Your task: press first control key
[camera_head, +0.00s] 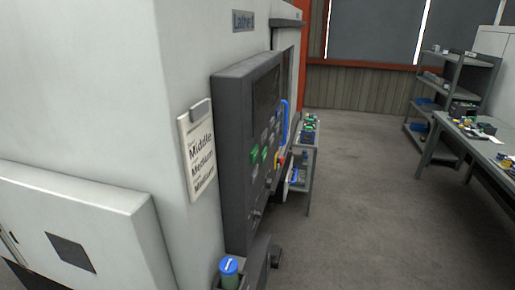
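A dark control panel (246,165) is mounted on the side of the white lathe cabinet (120,95). I see it at a steep angle. It has a dark screen (266,92) at the top and several small keys below, some green (254,157). Which of them is the first control key I cannot tell at this angle. Neither of my grippers shows in the head view.
A sign board (198,155) hangs left of the panel. A blue-capped container (229,270) stands at the bottom. A grey cart (305,165) stands behind the panel. A workbench (470,135) and shelf rack (435,90) are at right. The floor (360,220) between is clear.

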